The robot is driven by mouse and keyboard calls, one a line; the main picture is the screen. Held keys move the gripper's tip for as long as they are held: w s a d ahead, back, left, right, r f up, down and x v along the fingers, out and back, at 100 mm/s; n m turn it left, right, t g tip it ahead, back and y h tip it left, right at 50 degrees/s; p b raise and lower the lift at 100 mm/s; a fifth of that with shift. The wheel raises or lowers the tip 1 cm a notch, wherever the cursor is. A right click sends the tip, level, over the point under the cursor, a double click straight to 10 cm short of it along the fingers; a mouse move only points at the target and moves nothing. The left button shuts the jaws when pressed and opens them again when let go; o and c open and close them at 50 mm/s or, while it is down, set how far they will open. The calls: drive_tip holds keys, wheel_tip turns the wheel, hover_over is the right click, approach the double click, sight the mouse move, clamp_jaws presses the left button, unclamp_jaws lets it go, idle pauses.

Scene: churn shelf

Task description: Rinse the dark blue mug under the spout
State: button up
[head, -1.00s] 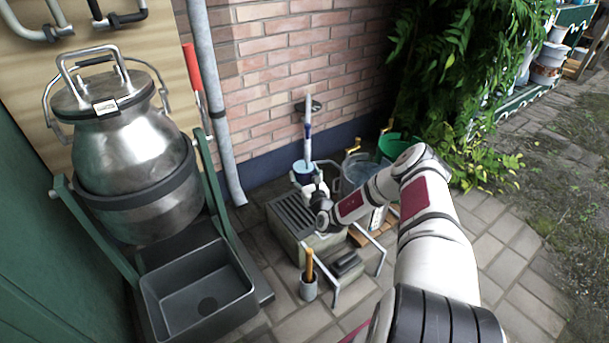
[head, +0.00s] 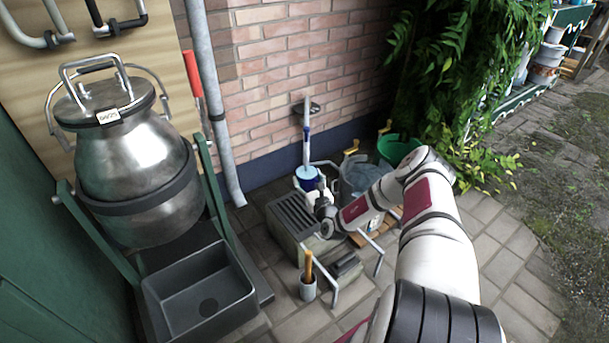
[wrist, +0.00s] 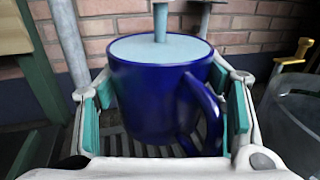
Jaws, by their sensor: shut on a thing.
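The dark blue mug (wrist: 155,100) is upright between the two teal-padded fingers of my gripper (wrist: 165,112), its handle toward the right and near side. My gripper is shut on it. A stream of water from the spout (head: 308,106) falls into the mug, and pale blue water stands close to its rim in the wrist view. In the head view the mug (head: 307,183) is small, over the far part of the slatted grate (head: 294,219), with my gripper (head: 312,190) partly hiding it. Whether the mug touches the grate cannot be told.
A clear tub of water (head: 361,176) and a green bucket (head: 397,149) stand right of the grate. A grey cup with an orange-handled tool (head: 308,288) stands in front. A metal churn (head: 135,160) hangs over a dark basin (head: 199,294) at left. Brick wall (head: 280,70) closes the back.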

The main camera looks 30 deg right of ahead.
drive_tip(key=s+r+p, duration=0.1)
drive_tip(key=s+p, duration=0.5)
drive_tip(key=s, duration=0.5)
drive_tip(key=shift+s+d+r, duration=0.2)
drive_tip(key=shift+r, duration=0.15)
idle(0.5)
drive_tip(key=w+a+r+n+y, duration=0.1)
drive_tip(key=a+r+n+y, duration=0.3)
drive_tip(key=r, duration=0.5)
drive_tip(key=w+a+r+n+y, duration=0.1)
drive_tip(key=a+r+n+y, duration=0.1)
drive_tip(key=a+r+y, duration=0.65)
drive_tip(key=s+a+r+n+g+y+p, duration=0.1)
drive_tip(key=s+a+r+n+g+y, duration=0.25)
drive_tip(key=s+a+r, duration=0.4)
drive_tip(key=s+a+r+n+g+y, duration=0.3)
drive_tip(key=s+a+r+n, duration=0.15)
drive_tip(key=a+r, duration=0.45)
wheel_tip(320, 180, up, 23)
drive_tip(key=d+m+t+h+p, duration=0.1)
drive_tip(key=m+t+h+p, duration=0.4)
drive_tip(key=p, duration=2.4)
drive_tip(key=shift+s+h, duration=0.4)
drive_tip(key=shift+s, duration=0.05)
